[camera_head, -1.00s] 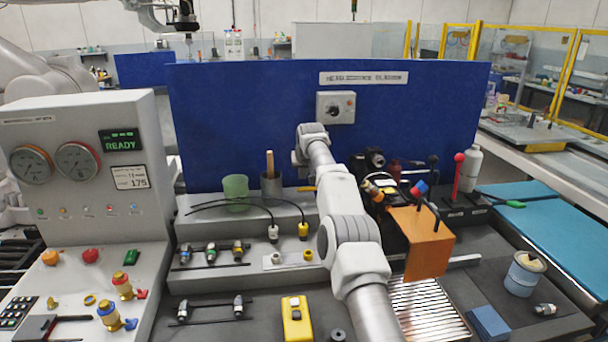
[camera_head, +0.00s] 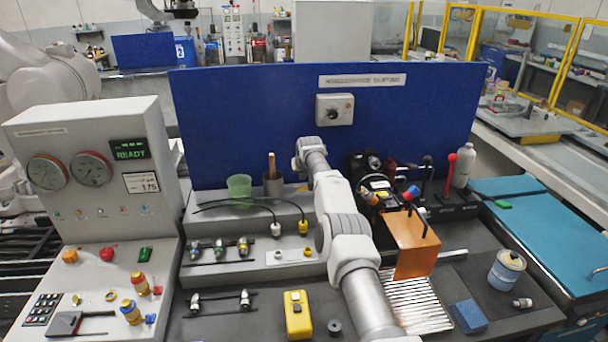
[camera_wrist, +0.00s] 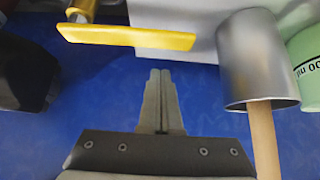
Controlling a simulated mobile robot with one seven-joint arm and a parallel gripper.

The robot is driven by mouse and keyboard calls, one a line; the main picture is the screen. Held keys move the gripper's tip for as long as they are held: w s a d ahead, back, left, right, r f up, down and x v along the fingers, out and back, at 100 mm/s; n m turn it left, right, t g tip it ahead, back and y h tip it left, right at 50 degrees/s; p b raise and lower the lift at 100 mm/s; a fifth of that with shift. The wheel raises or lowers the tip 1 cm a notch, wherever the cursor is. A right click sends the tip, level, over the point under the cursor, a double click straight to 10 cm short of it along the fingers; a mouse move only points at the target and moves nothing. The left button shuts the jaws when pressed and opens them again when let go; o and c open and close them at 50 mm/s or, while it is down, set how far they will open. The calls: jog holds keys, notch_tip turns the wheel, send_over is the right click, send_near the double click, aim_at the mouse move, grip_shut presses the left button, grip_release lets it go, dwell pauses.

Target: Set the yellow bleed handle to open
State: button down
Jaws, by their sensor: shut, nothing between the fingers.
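The yellow bleed handle (camera_wrist: 127,36) shows in the wrist view as a flat yellow lever lying across the upper left. A brass-coloured fitting (camera_wrist: 82,9) sits at its left end, beside a pale grey block (camera_wrist: 190,30). My gripper (camera_wrist: 161,74) is shut and empty. In the picture its fingertips lie just below the lever's right half, with a gap between them. I cannot tell the depth of that gap. In the head view my arm reaches to the back of the bench, and its own links hide the fingers.
A metal cup (camera_wrist: 258,60) with a wooden stick stands close right of the fingers in the wrist view, beside a green beaker (camera_head: 239,186). A dark object (camera_wrist: 25,75) is at the left. The blue panel (camera_head: 240,110) stands behind the bench. An orange plate (camera_head: 415,245) is right of my arm.

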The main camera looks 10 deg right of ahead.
jog(key=shift+f, duration=0.2)
jog(key=shift+f+b, duration=0.1)
jog(key=shift+b, duration=0.8)
jog(key=shift+s+b, duration=0.1)
jog(key=shift+b, duration=0.35)
jog(key=shift+s+b, duration=0.15)
jog(key=shift+b, duration=0.6)
jog(key=s+b, duration=0.1)
jog(key=b, duration=0.2)
jog(key=shift+s, duration=0.25)
jog(key=shift+s+r, duration=0.2)
jog(key=shift+r, duration=0.1)
jog(key=shift+s, duration=0.75)
jog(key=shift+f, duration=0.1)
